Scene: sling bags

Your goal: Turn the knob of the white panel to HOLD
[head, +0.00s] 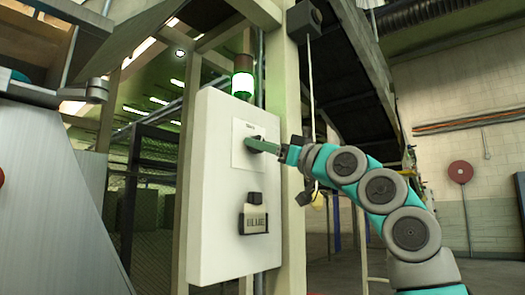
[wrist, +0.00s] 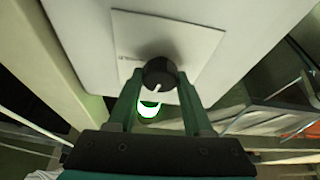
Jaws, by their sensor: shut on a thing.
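The white panel (head: 205,215) is fixed upright to a cream post in the head view, and its face also shows in the wrist view (wrist: 95,40). The black knob (wrist: 158,73) sits on a pale label plate (wrist: 195,38) and has a white pointer line. Small lettering on the plate is too small to read. My gripper (wrist: 158,92) has its two green fingers on either side of the knob and is shut on it. In the head view my gripper (head: 262,147) reaches in from the right and mostly hides the knob.
A dark latch box marked BLUE (head: 254,218) is on the panel below the knob. A lit green-white lamp (head: 243,84) stands above the panel. A cord (head: 311,90) hangs from a box on the post, close to my arm. A mesh fence stands behind the panel.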

